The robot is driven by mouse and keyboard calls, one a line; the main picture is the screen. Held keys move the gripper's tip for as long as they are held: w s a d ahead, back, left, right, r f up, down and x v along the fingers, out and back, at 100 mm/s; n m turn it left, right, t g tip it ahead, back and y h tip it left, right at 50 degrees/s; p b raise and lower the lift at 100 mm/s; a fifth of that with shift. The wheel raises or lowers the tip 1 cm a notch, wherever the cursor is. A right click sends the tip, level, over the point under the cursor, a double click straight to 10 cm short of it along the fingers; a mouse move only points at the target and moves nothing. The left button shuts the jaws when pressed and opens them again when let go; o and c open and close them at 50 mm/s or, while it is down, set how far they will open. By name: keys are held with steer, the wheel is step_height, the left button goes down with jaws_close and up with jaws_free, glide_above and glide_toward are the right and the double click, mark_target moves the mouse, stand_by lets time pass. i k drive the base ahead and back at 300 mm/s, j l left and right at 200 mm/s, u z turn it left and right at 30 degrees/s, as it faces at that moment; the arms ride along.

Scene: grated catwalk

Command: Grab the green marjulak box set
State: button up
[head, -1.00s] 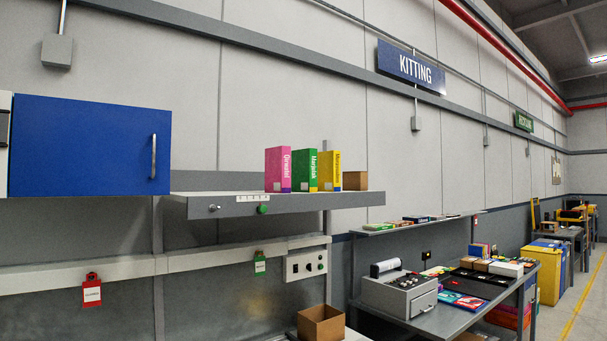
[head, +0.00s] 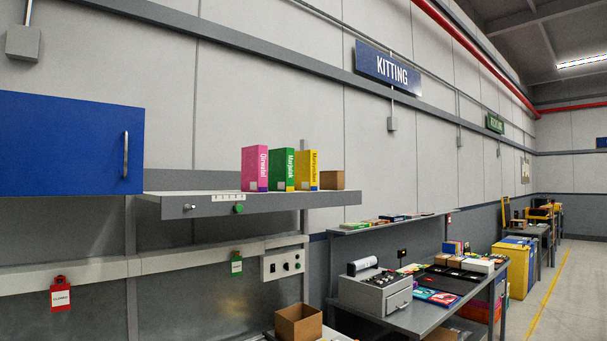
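The green Marjulak box set (head: 283,170) stands upright on the grey wall shelf (head: 270,204), its spine facing me with white lettering. A pink box set (head: 255,169) stands to its left and a yellow box set (head: 306,170) to its right, both upright and close beside it. My gripper is not in view.
A small brown carton (head: 332,180) sits right of the yellow box. A blue cabinet door (head: 70,145) with a vertical handle is at the left. Below are an open cardboard box (head: 298,323) and a bench (head: 425,315) with a grey machine (head: 375,290). Floor shows at the right.

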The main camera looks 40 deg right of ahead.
mark_target(281, 161)
steer(key=i+l+z, duration=0.15)
steer(key=l, duration=0.3)
steer(key=i+l+z, duration=0.15)
steer(key=i+l, duration=0.15)
steer(key=l, duration=0.15)
steer(key=i+l+z, duration=0.1)
steer(key=i+l, duration=0.2)
steer(key=l, duration=0.1)
